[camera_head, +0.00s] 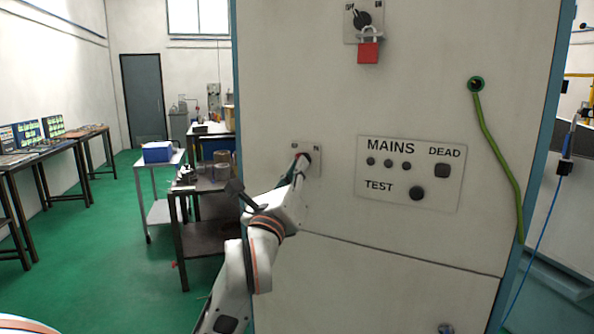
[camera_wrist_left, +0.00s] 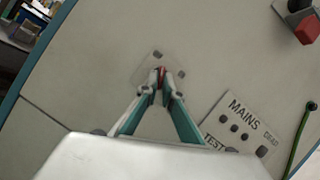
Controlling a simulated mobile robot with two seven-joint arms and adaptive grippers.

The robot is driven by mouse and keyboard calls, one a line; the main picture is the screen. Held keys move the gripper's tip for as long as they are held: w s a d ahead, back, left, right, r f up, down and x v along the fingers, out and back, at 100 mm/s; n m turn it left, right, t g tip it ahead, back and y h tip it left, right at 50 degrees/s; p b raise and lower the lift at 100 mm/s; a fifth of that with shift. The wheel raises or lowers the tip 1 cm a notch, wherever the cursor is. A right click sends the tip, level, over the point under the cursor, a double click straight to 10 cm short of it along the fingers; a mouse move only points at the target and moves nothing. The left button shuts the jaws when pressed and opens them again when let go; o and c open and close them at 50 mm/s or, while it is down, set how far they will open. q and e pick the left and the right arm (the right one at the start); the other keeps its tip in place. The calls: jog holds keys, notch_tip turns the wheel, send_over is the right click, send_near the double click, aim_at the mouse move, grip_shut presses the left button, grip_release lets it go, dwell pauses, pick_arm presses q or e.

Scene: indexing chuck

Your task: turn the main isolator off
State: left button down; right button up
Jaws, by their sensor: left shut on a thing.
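A grey cabinet (camera_head: 420,80) fills the middle of the head view. A small switch plate (camera_head: 313,146) is on its front, left of the MAINS panel, and it also shows in the wrist view (camera_wrist_left: 146,71). My left gripper (camera_head: 301,160) is at this plate; in the left wrist view its fingers (camera_wrist_left: 161,85) are closed on a small red handle (camera_wrist_left: 162,72). The fingers hide most of the handle, so its exact angle cannot be told. Higher up, a second plate carries a black rotary switch (camera_head: 361,18) with a red padlock (camera_head: 368,52) hanging below. My right gripper is not in view.
The MAINS panel (camera_head: 411,172) has several dark round lamps or buttons and TEST and DEAD labels. A green cable (camera_head: 490,135) hangs at the cabinet's right. A dark trolley (camera_head: 205,210) and a blue box (camera_head: 158,152) stand left. Green floor (camera_head: 105,245) is open there.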

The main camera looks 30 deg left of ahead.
pick_arm(q)
jog(key=shift+n+y, duration=0.4)
jog(key=shift+n, duration=0.2)
jog(key=c, duration=2.2)
grip_release()
jog(key=shift+r, duration=0.15)
notch_tip(320, 180, up, 10)
jog(key=shift+f, duration=0.1)
